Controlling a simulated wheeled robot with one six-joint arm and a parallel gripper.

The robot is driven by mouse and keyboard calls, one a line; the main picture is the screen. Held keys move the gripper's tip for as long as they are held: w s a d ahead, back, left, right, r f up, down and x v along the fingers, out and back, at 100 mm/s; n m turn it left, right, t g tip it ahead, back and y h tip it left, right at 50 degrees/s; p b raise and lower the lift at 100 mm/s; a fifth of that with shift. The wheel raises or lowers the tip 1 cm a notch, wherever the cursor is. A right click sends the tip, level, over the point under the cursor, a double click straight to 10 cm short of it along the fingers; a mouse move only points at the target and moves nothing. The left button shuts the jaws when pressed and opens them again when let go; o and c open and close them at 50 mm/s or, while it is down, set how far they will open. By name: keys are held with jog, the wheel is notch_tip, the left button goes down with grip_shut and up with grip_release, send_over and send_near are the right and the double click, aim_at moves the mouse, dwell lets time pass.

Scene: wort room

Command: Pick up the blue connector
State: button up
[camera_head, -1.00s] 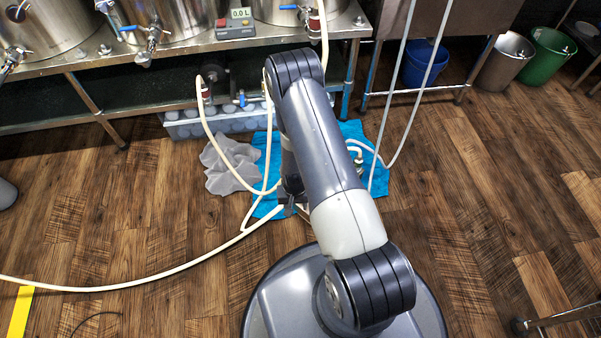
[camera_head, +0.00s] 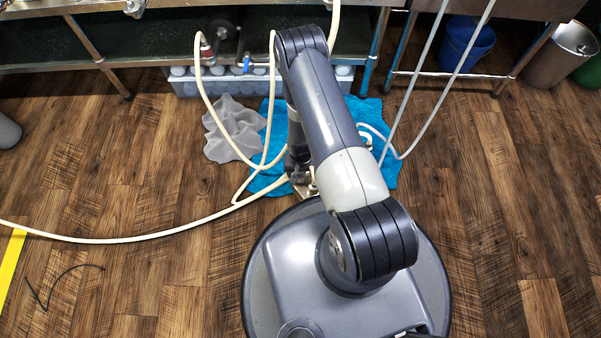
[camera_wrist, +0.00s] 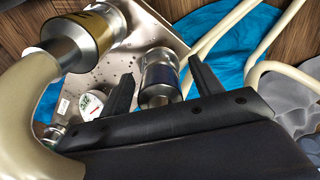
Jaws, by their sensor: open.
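The blue connector (camera_wrist: 160,78) is a metal fitting with a dark blue band. In the wrist view it lies between the two black fingers of my open gripper (camera_wrist: 161,70), with its lower end partly hidden by the gripper body. I cannot tell if either finger touches it. A second metal connector with a gold band (camera_wrist: 96,32) on a thick cream hose is to the left, outside the fingers. Both are over a speckled metal plate (camera_wrist: 135,42). In the head view my arm hides the blue connector, and my gripper is mostly hidden too.
A small dial gauge (camera_wrist: 91,104) is left of the fingers. A blue cloth (camera_head: 388,172) and a grey cloth (camera_head: 232,130) lie on the wood floor. Cream hoses (camera_head: 150,235) loop around the arm. A steel shelf frame (camera_head: 180,70) with a bottle-filled crate (camera_head: 185,82) stands behind.

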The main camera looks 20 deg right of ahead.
jog(key=shift+c, duration=0.4)
jog(key=c, duration=1)
notch_tip(320, 180, up, 10)
jog(key=p, duration=0.3)
jog(key=shift+p, duration=0.4)
jog(key=shift+r, duration=0.15)
jog(key=shift+r+p, duration=1.3)
jog(key=shift+r, duration=0.8)
